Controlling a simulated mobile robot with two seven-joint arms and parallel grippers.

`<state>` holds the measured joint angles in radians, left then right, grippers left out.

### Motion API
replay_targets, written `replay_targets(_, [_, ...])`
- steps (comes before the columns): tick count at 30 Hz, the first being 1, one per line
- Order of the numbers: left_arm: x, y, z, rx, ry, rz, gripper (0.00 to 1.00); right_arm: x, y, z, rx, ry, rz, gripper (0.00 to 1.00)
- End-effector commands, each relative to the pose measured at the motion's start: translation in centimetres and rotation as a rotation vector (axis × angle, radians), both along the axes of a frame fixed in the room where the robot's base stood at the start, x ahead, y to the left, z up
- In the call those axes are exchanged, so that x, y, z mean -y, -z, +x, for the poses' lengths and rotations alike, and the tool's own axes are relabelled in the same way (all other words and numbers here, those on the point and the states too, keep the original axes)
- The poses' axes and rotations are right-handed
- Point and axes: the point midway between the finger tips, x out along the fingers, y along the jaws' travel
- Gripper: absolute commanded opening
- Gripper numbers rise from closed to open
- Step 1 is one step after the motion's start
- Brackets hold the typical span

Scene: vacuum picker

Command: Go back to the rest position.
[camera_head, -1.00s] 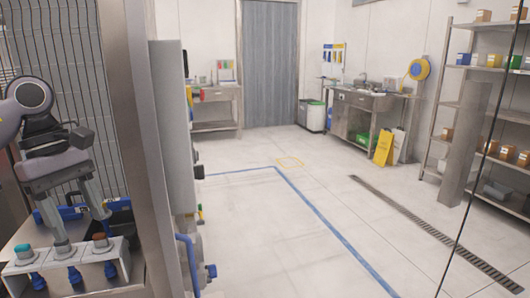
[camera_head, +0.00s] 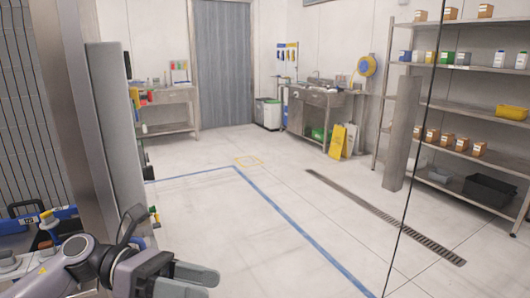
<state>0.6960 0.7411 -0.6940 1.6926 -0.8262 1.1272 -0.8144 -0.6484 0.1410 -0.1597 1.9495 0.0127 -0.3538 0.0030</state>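My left arm comes in at the bottom left in the head view. Its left gripper (camera_head: 212,286) points right, low in front of the pale floor. Its two grey fingers look apart, with nothing between them. My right gripper is not in view. A steel post and grey panel (camera_head: 112,135) stand just behind the arm. Whether the arm touches them I cannot tell.
Open floor (camera_head: 215,215) with a blue line lies ahead. A steel shelf (camera_head: 468,110) with boxes stands right, and a yellow sign (camera_head: 337,140) farther back.

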Motion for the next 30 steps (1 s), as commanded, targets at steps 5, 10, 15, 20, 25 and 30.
replay_targets(5, [2.4, 0.7, 0.5, -0.381, -0.175, -0.299, 0.59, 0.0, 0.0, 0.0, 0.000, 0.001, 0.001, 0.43])
replay_targets(10, [1.9, 2.8, 1.9, -0.779, -0.357, -0.559, 0.59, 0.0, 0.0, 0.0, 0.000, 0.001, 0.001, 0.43])
replay_targets(15, [-0.3, 7.4, 2.8, -1.206, -0.555, -0.806, 0.59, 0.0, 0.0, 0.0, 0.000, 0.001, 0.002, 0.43])
replay_targets(20, [-3.3, 14.2, 1.9, -1.618, -0.757, -1.033, 0.59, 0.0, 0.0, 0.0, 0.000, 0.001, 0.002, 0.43])
replay_targets(25, [-6.4, 22.6, -2.2, -2.044, -0.990, -1.275, 0.59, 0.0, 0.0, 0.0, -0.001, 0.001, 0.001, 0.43])
replay_targets(30, [-8.5, 29.3, -8.1, -2.370, -1.202, -1.478, 0.59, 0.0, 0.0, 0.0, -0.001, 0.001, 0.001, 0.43])
